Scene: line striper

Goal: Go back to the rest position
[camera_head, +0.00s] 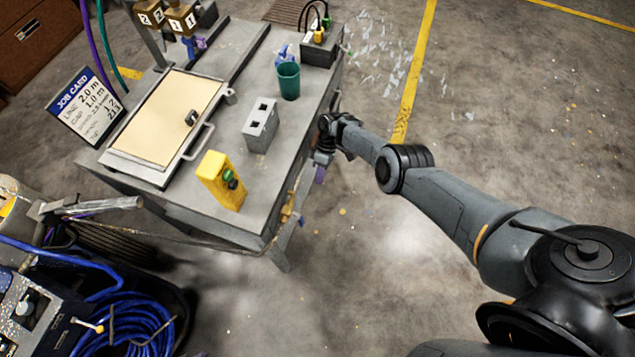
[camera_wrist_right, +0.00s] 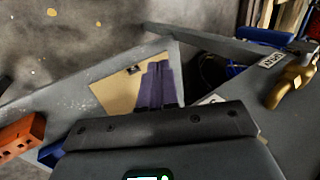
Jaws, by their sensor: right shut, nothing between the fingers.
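My right arm reaches in from the right in the head view. Its gripper (camera_head: 320,174) hangs beside the right edge of the grey workbench (camera_head: 262,190), pointing down, with purple fingertips. In the right wrist view the two purple fingers (camera_wrist_right: 156,86) lie side by side, shut with nothing between them. Behind them are a tan panel (camera_wrist_right: 115,92) and grey bench surfaces. I cannot tell whether the gripper touches the bench edge. My left gripper is not in view.
On the bench are a yellow box (camera_head: 220,181), a grey switch box (camera_head: 261,126), a green cup (camera_head: 289,82) and a hinged tan panel (camera_head: 165,118). A job card (camera_head: 88,106) stands at the left. Blue hose (camera_head: 125,325) is coiled lower left. The floor right of the bench is open.

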